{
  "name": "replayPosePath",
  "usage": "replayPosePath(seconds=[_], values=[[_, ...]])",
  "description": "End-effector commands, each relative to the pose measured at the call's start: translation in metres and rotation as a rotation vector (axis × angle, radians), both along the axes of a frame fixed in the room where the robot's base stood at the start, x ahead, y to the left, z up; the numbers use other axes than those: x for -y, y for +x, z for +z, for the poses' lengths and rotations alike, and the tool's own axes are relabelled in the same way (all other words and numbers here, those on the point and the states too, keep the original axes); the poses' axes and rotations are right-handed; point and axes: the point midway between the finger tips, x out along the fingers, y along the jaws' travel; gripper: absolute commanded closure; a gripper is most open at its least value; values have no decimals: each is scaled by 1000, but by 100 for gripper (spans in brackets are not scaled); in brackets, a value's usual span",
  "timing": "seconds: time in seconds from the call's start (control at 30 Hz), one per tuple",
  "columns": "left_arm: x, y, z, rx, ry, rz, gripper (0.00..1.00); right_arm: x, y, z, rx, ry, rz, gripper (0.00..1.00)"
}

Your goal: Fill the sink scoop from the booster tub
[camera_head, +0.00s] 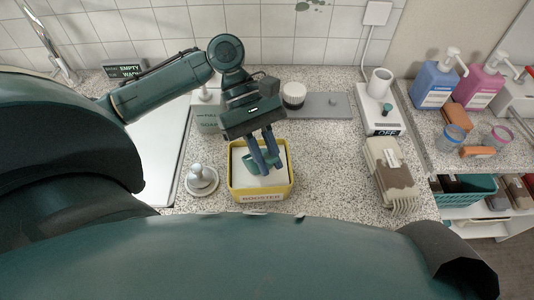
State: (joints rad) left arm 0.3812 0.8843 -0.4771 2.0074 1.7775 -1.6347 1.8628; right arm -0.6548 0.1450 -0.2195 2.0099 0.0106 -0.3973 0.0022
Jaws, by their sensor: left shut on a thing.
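The booster tub (265,195) is a yellow open box with a "BOOSTER" label on its front, standing on the speckled counter. White powder shows inside it. My left gripper (263,160) points down into the tub and is shut on a small green scoop (250,163), which I take to be the sink scoop. The scoop is at the powder; how deep it sits and how much it holds cannot be told. The gripper partly hides it. My right gripper is not in view.
A metal sink plug (202,180) stands left of the tub. A white device marked "OFF" (382,112) and a brown-and-cream brush-like object (390,175) are at the right. Blue (435,85) and pink (482,84) pump bottles stand on the right shelf.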

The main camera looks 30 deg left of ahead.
Motion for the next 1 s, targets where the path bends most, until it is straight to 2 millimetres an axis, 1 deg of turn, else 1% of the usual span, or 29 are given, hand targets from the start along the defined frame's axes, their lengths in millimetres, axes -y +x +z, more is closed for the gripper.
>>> replayPosePath(seconds=[0.53,1.0], values=[[0,0,38,3,2,-1,100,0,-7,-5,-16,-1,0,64],[0,0,72,3,0,0,100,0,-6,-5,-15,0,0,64]])
